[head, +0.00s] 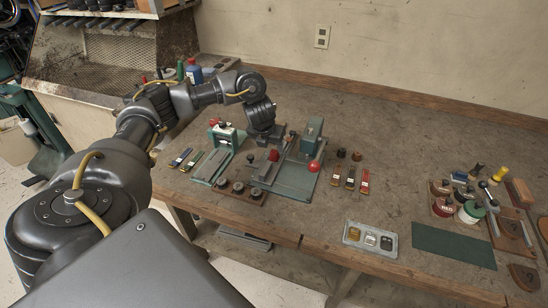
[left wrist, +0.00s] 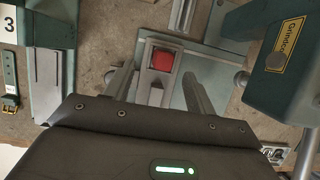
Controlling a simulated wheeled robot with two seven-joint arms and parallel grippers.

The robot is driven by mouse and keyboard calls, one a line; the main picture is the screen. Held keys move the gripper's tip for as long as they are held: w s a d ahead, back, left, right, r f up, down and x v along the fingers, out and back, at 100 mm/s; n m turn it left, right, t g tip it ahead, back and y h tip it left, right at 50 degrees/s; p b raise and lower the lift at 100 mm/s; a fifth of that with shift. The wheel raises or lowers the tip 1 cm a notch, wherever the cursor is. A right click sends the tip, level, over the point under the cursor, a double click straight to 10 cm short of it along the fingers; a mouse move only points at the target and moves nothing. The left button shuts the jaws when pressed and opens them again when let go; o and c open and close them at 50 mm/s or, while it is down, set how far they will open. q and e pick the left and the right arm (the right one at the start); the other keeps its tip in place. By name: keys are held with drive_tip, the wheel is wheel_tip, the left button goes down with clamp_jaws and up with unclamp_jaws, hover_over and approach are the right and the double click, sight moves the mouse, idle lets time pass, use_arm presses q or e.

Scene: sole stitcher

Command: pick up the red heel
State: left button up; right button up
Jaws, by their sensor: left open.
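The red heel (head: 273,155) looks like a small red block on the grey-green bench fixture (head: 300,182). In the left wrist view the red heel (left wrist: 162,61) sits in a square recess at the end of a grey metal bar (left wrist: 153,92). My left gripper (head: 268,137) is just above and behind it in the head view. In the left wrist view its two fingers, left and right of the heel, are spread, with nothing held between them. How far the fingertips are above the heel is unclear. My right gripper is in neither view.
A green press (head: 213,165) stands left of the fixture, and a green upright block (head: 312,130) with a red ball knob (head: 314,166) stands right. A brown tray of dark discs (head: 238,188) is in front.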

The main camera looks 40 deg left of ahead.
sight(274, 152)
use_arm(q)
drive_tip(key=shift+w+f, duration=0.1)
drive_tip(key=shift+f, duration=0.2)
drive_tip(key=x, duration=0.1)
drive_tip(key=p+x, duration=0.1)
drive_tip(key=x, duration=0.2)
drive_tip(key=shift+w+d+f, duration=0.1)
drive_tip(key=shift+d+f, duration=0.2)
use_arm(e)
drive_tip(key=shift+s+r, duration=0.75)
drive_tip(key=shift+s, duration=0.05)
use_arm(q)
drive_tip(key=c, duration=1.1)
drive_tip(key=shift+o, duration=0.2)
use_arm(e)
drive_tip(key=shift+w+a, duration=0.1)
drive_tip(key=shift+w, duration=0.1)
use_arm(q)
drive_tip(key=shift+r, duration=0.1)
wheel_tip(274, 152, up, 9)
drive_tip(key=shift+r, duration=0.45)
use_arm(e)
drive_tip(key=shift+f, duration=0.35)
